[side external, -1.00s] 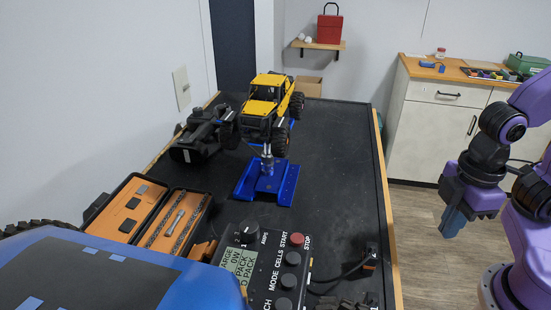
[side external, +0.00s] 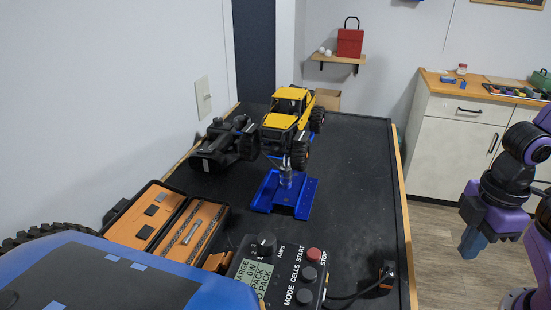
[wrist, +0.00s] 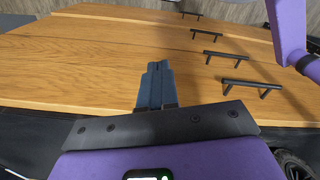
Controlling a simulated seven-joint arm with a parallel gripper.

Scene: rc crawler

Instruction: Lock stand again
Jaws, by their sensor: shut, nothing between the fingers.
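A blue stand (side external: 285,192) sits on the black bench top, with a silver post or collar (side external: 286,175) rising from its base. A yellow and black crawler (side external: 287,110) rests on top of the stand. The stand's lock is too small to make out. My gripper (side external: 470,245) hangs off to the right of the bench, well apart from the stand, pointing down. In the wrist view, my gripper (wrist: 156,72) has its blue-grey fingers together with nothing between them.
A black vehicle-like object (side external: 222,145) stands left of the crawler. An open orange-lined case (side external: 170,220), a charger (side external: 275,272) with a cable and a large blue body (side external: 110,275) fill the front. Wooden drawer fronts (wrist: 130,50) with dark handles fill the wrist view.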

